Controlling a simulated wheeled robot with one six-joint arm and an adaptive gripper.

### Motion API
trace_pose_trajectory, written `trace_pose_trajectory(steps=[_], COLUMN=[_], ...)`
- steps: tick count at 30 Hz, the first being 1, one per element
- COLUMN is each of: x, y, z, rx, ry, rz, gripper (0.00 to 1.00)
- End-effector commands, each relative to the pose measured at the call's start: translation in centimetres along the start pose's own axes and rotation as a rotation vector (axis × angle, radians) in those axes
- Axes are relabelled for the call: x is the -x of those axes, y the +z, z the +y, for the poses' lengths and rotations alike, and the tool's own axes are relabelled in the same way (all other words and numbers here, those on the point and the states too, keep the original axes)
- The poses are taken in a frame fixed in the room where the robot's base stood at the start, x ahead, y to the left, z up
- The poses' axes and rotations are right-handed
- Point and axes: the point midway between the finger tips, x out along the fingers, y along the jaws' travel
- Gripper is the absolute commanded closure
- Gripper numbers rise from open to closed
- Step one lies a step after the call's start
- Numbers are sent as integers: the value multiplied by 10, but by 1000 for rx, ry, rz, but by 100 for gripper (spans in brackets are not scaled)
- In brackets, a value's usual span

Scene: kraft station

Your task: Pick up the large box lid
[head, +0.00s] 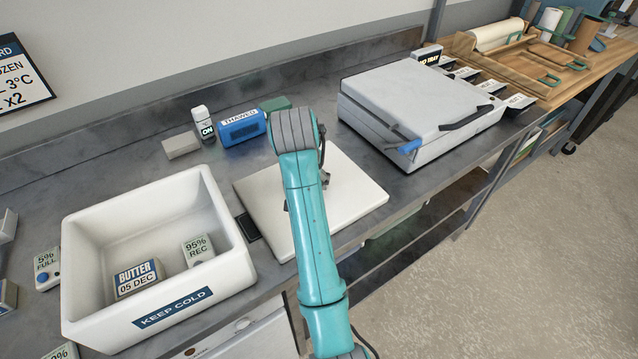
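A flat white square panel (265,206), which looks like the large box lid, lies on the grey counter right of the open white box marked KEEP COLD (215,287). My teal arm crosses over the panel and hides its middle. Only a small dark part of my gripper (324,178) shows beside the arm, over the panel. Its fingers are hidden, so I cannot tell whether they are open or shut, or touch the panel. The open box holds a block labelled BUTTER 05 DEC (139,279) and a small block labelled 95% REC (198,250).
A grey lidded case (410,95) with a dark handle stands right of the panel. Behind it are a blue THAWED block (241,127), a white ON bottle (203,124) and a pale block (181,145). A small dark pad (248,227) lies between box and panel.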

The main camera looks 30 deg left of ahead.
Motion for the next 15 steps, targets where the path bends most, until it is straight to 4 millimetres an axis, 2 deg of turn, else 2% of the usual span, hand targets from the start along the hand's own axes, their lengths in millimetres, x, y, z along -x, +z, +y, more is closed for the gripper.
trace_pose_trajectory(steps=[3,8,11,15], x=[-4,-4,-4,-4], y=[6,6,6,6], z=[-3,-3,-3,-3], rx=[1,1,1,1], ry=[-1,-1,-1,-1], rz=[0,1,0,0], gripper=[37,37,59,94])
